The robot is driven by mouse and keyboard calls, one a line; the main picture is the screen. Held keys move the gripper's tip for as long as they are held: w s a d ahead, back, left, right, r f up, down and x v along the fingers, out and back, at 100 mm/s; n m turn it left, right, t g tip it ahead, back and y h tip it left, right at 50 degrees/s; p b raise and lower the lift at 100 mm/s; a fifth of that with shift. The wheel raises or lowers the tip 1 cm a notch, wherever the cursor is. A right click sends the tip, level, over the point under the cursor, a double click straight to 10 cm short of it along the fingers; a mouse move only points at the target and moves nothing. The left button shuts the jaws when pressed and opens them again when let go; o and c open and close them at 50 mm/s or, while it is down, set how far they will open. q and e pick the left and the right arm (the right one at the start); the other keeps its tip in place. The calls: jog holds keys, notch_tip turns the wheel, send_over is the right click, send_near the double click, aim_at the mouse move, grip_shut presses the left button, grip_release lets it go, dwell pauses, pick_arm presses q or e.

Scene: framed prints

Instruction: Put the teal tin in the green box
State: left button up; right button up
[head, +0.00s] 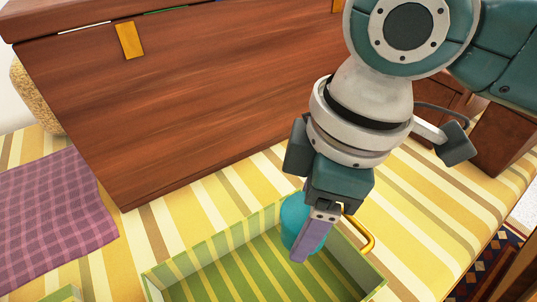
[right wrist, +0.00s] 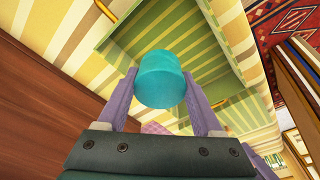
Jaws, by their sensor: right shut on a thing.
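The teal tin (head: 294,222) is a short rounded cylinder. My right gripper (head: 306,240) is shut on it and holds it over the green box (head: 166,279). In the right wrist view the tin (right wrist: 160,78) sits between the two purple fingers of the right gripper (right wrist: 160,95). The green box is open on top, with a striped green inside and a yellow handle (head: 358,234) on its far right side. It also shows in the right wrist view (right wrist: 120,32) beyond the tin. I cannot tell the exact gap between tin and box floor. My left gripper is not in view.
A large dark wooden chest (head: 180,95) stands behind the box. A purple checked cloth (head: 52,215) lies at the left on the yellow striped surface (head: 170,225). A red patterned rug (right wrist: 285,20) shows beyond the surface in the right wrist view.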

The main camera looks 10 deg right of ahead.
pick_arm(q)
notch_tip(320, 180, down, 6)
jog(key=b, duration=0.4)
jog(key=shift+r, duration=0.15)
pick_arm(e)
send_over(292, 274)
jog(key=f, duration=0.9)
jog(key=shift+s+d, duration=0.15)
jog(key=shift+d, duration=0.1)
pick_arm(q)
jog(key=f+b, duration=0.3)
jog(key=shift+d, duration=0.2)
pick_arm(e)
notch_tip(292, 274, down, 4)
jog(key=shift+f, duration=0.15)
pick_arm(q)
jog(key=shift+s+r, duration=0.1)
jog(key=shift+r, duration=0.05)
pick_arm(e)
jog(key=o, duration=1.5)
